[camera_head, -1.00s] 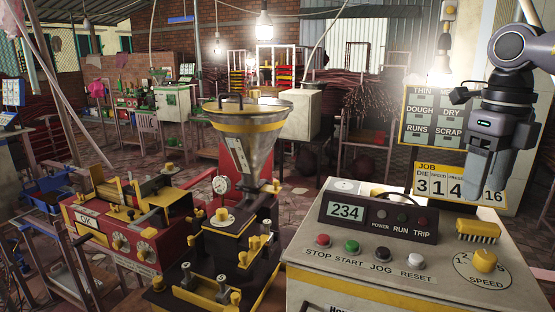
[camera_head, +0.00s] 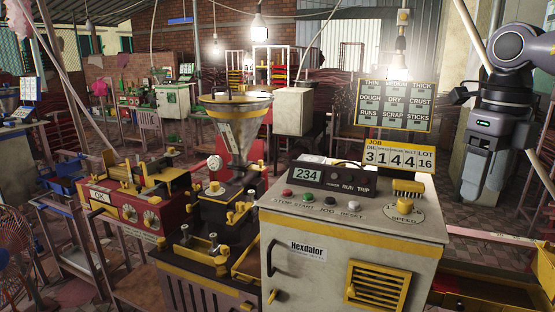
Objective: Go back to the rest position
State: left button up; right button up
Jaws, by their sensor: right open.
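My right gripper (camera_head: 482,188) hangs at the right of the head view, fingers pointing down, open and empty. It is apart from the control cabinet (camera_head: 400,238), to the right of its top. My left gripper is not in view.
A red machine (camera_head: 130,205) marked OK stands at the left. A job board (camera_head: 405,158) stands behind the cabinet. A fan (camera_head: 14,248) is at the lower left edge. A yellow-edged tray (camera_head: 490,288) lies at the lower right. Tiled floor shows between the stands.

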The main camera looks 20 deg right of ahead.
jog(key=w+a+f+m+t+y, duration=0.1)
jog(key=a+f+m+t+y, duration=0.3)
jog(key=f, duration=0.6)
jog(key=a+f+m+t+y, duration=0.2)
jog(key=f+m+t+y, duration=0.15)
jog(key=f+m, duration=0.5)
jog(key=w+a+f+m+t+y, duration=0.1)
jog(key=a+f+m+t+y, duration=0.3)
jog(key=f, duration=0.7)
jog(key=s+a+f+m+h, duration=0.4)
jog(key=a+f+m, duration=0.3)
jog(key=f+m, duration=0.2)
jog(key=s+a+f+m+g+h, duration=0.1)
jog(key=s+a+f+m+h, duration=0.4)
jog(key=s+a+f+m, duration=0.2)
notch_tip(320, 180, down, 2)
jog(key=shift+s+a+f+m, duration=0.2)
jog(key=shift+s+f+m, duration=0.05)
jog(key=shift+m, duration=0.8)
